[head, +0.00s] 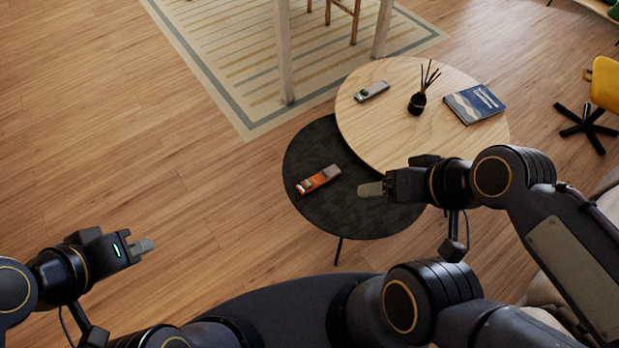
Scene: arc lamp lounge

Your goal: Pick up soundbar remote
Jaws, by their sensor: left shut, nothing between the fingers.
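Two slim remote-like objects are in the head view, and I cannot tell by label which is the soundbar remote. One is orange and grey (319,179) and lies flat on the low dark round table (345,222). The other is grey with a green patch (372,92) and lies on the pale wooden round table (385,138). My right gripper (371,189) is above the dark table, right of the orange one and apart from it; its finger gap cannot be made out. My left gripper (145,246) is shut and empty over the floor at lower left, far from both.
A dark reed diffuser (417,103) and a blue book (474,103) are on the pale table, which overlaps the dark one. A striped rug (240,70) with wooden furniture legs lies behind. A yellow chair (604,84) is at right. The left floor is clear.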

